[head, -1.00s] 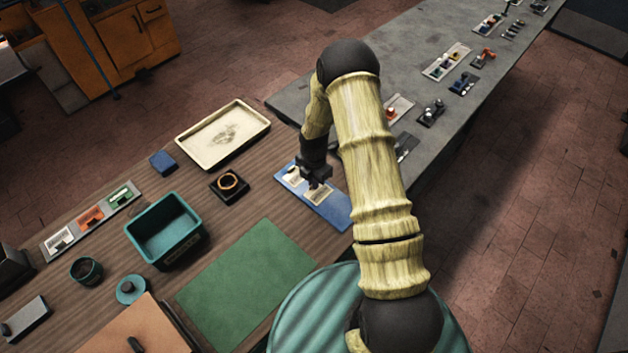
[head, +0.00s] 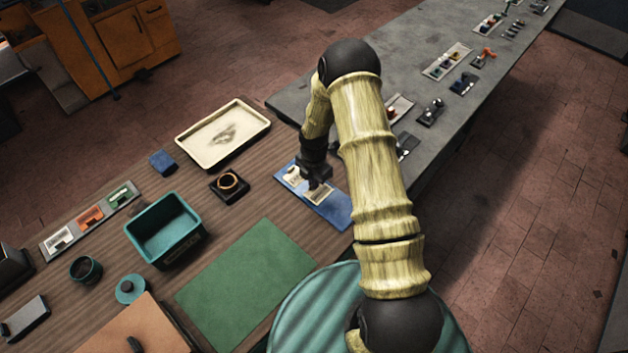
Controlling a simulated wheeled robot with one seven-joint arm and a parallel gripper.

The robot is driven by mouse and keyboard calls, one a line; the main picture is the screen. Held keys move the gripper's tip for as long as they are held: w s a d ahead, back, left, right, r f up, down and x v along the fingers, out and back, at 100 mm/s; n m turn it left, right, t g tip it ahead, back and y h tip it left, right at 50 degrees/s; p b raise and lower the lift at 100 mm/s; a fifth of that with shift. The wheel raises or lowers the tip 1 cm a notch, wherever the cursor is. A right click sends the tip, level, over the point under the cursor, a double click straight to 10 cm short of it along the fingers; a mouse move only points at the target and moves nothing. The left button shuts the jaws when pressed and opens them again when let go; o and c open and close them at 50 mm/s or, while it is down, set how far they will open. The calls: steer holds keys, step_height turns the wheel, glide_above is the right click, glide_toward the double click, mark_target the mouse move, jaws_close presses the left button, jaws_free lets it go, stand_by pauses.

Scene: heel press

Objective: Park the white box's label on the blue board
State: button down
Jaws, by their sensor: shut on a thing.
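The blue board (head: 335,212) lies on the wooden table near its right edge, with pale labels on or just above it. One pale label (head: 293,177) shows at the board's upper left. Another pale label (head: 318,197) shows right under my gripper (head: 316,184). My gripper points down over the middle of the board and looks shut on this second label. The fingers hide part of it, and I cannot tell whether it touches the board. A small white box (head: 60,239) sits at the lower left end of a grey strip, beside orange and green ones.
A cream tray (head: 262,128), a black holder with a ring (head: 229,185) and a blue block (head: 162,161) stand left of the board. A teal bin (head: 166,232) and a flat green mat (head: 247,285) lie nearer. The grey bench (head: 400,50) adjoins behind.

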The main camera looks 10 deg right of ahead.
steer(key=shift+s+f, duration=0.1)
steer(key=shift+f, duration=0.05)
steer(key=c, duration=1.1)
jaws_free()
steer(key=shift+o, duration=0.2)
steer(key=shift+r+p, duration=2.3)
steer(key=shift+r, duration=1.3)
